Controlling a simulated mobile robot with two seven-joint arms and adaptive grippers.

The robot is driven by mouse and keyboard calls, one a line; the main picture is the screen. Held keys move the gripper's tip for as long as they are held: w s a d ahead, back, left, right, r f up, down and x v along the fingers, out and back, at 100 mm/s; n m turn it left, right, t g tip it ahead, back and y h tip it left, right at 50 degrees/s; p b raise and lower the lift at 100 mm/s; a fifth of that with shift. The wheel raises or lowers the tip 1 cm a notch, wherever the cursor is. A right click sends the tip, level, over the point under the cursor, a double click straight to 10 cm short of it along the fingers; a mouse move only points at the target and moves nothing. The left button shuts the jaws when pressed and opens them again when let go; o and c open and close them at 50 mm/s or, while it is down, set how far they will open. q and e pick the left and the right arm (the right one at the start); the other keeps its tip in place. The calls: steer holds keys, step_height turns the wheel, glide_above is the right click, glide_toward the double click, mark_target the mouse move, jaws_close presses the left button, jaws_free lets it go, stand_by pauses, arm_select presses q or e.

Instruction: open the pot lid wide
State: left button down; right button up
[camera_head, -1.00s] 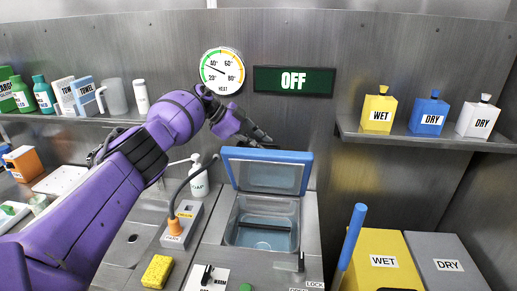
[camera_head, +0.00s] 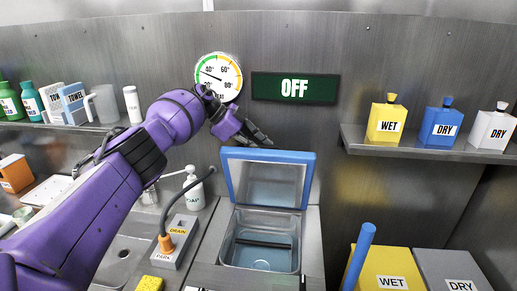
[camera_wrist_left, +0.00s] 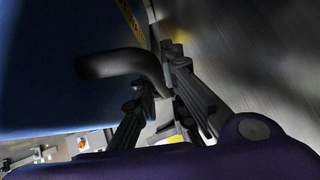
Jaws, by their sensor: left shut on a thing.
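The pot (camera_head: 228,262) is a square basin in the counter with water in it. Its blue-rimmed lid (camera_head: 268,155) with a clear panel stands raised at the back of the basin, so the pot is open. My left gripper (camera_head: 262,138) is at the lid's top edge, on its back side. In the left wrist view, a dark curved handle (camera_wrist_left: 115,64) sticks out from the lid's blue surface (camera_wrist_left: 50,70). My left gripper (camera_wrist_left: 165,88) is shut on this handle. Its exact contact is dark and partly hidden. My right gripper is out of view.
The metal back wall is close behind the lid, with a gauge (camera_head: 218,77) and an OFF sign (camera_head: 294,87). A soap bottle (camera_head: 193,188) and a drain control box (camera_head: 176,243) stand left. A blue upright bar (camera_head: 359,256) and a yellow bin (camera_head: 402,262) are right.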

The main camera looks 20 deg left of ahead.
arm_select(q)
steer(key=c, duration=2)
jaws_free()
steer(key=shift+d, duration=0.1)
steer(key=shift+c, duration=0.2)
steer(key=v, duration=1.2)
steer(key=shift+f, duration=0.1)
